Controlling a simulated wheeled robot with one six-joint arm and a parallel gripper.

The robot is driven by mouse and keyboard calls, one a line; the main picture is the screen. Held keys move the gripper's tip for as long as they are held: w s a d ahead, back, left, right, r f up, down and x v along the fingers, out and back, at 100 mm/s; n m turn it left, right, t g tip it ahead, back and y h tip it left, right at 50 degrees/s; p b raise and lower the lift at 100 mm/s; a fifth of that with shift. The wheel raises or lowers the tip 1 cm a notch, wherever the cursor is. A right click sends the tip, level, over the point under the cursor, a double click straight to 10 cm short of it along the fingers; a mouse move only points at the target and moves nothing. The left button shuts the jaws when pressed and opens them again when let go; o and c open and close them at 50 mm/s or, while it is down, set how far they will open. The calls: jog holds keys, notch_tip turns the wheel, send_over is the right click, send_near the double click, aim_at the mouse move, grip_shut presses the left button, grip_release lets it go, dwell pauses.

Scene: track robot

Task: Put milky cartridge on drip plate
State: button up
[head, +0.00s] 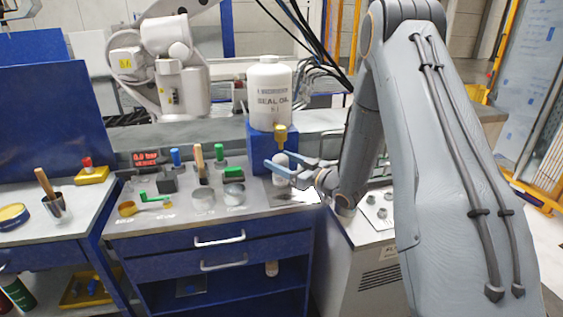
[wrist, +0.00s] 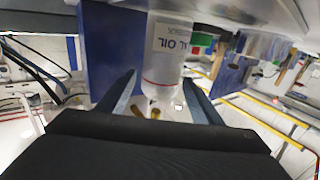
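The milky cartridge (head: 280,169) is a small white upright cylinder just below the brass tap of the seal oil bottle. In the wrist view it shows upside down, with a lettered label (wrist: 172,38) on its side. My gripper (head: 278,159) reaches in from the right, its two blue-grey fingers on either side of the cartridge. In the wrist view my gripper (wrist: 159,79) looks open, with a narrow gap on the cartridge's left. The drip plate (head: 294,197) seems to be the grey patch under it. I cannot tell whether the cartridge's base touches it.
The large white seal oil bottle (head: 268,92) stands on a blue block (head: 260,148), close behind my gripper, with the brass tap (head: 281,133) overhead. Another white robot arm (head: 170,60) stands behind.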

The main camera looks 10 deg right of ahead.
jog(key=shift+d+r, duration=0.1)
jog(key=shift+r, duration=0.05)
jog(key=b+v, duration=0.3)
jog(key=v, duration=0.8)
jog(key=shift+s+d, duration=0.15)
jog(key=shift+s, duration=0.1)
jog(key=shift+w+f+g+h, duration=0.3)
jog(key=shift+w+f+h, duration=0.1)
jog(key=shift+h, duration=0.3)
jog(key=f+h, duration=0.1)
jog(key=m+g+h, duration=0.1)
jog(key=h, duration=0.1)
jog(key=f+m+g+h, duration=0.1)
jog(key=h, duration=0.1)
jog(key=shift+d+f, duration=0.25)
jog(key=shift+f, duration=0.05)
jog(key=s+a+m+g+h, duration=0.1)
jog(key=s+g, duration=0.3)
jog(key=s, duration=0.5)
jog(key=s+a+f+m+g+h, duration=0.1)
jog(key=s+a+g, duration=0.3)
jog(key=s, duration=0.5)
jog(key=s+a+m+g+h, duration=0.1)
jog(key=s+a+m+g, duration=0.1)
jog(key=s, duration=0.6)
jog(key=shift+s+a+f+m+g+h, duration=0.15)
jog(key=shift+s+f+m+g+h, duration=0.2)
jog(key=shift+g, duration=0.55)
